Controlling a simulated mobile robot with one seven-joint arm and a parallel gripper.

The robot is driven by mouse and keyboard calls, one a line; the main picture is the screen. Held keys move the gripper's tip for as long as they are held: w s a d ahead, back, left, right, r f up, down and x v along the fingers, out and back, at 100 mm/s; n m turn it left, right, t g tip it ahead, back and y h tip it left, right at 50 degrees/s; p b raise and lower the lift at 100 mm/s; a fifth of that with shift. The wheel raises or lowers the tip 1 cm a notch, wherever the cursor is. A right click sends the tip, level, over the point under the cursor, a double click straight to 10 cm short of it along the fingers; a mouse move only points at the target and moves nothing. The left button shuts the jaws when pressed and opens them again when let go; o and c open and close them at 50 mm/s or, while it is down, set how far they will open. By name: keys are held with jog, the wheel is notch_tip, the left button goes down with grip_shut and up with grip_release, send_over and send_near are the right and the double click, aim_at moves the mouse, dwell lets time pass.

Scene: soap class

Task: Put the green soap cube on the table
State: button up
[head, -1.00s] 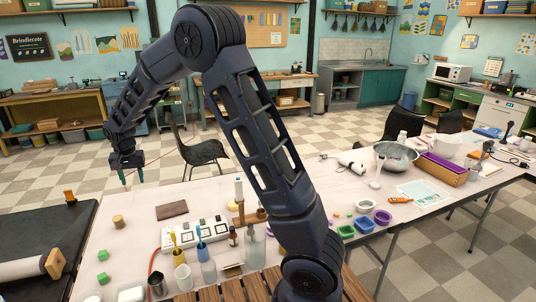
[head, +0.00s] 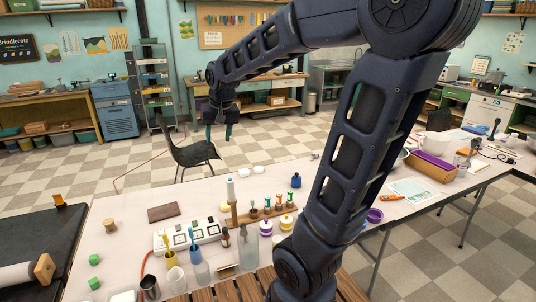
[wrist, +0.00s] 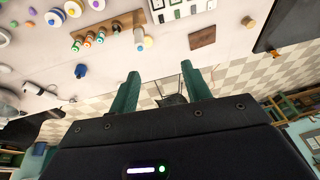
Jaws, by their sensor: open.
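Which one is the task's soap cube I cannot tell. My gripper (head: 218,134) is high beyond the table's far edge, near the black chair, well to the right of the cubes. Its teal fingers are spread with nothing between them; the wrist view shows the same open gripper (wrist: 160,82). No green cube is clear in the wrist view.
A wooden cylinder (head: 110,226) stands behind the cubes. A black chair (head: 194,154) is below my gripper.

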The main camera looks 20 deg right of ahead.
jog(key=s+d, duration=0.5)
jog(key=s, duration=0.3)
jog(key=s+d+f+t+h, duration=0.1)
jog(key=s+d, duration=0.4)
jog(key=s, duration=0.3)
jog(key=shift+s+d+f, duration=0.15)
jog(key=shift+d+f, duration=0.1)
jog(key=shift+d, duration=0.1)
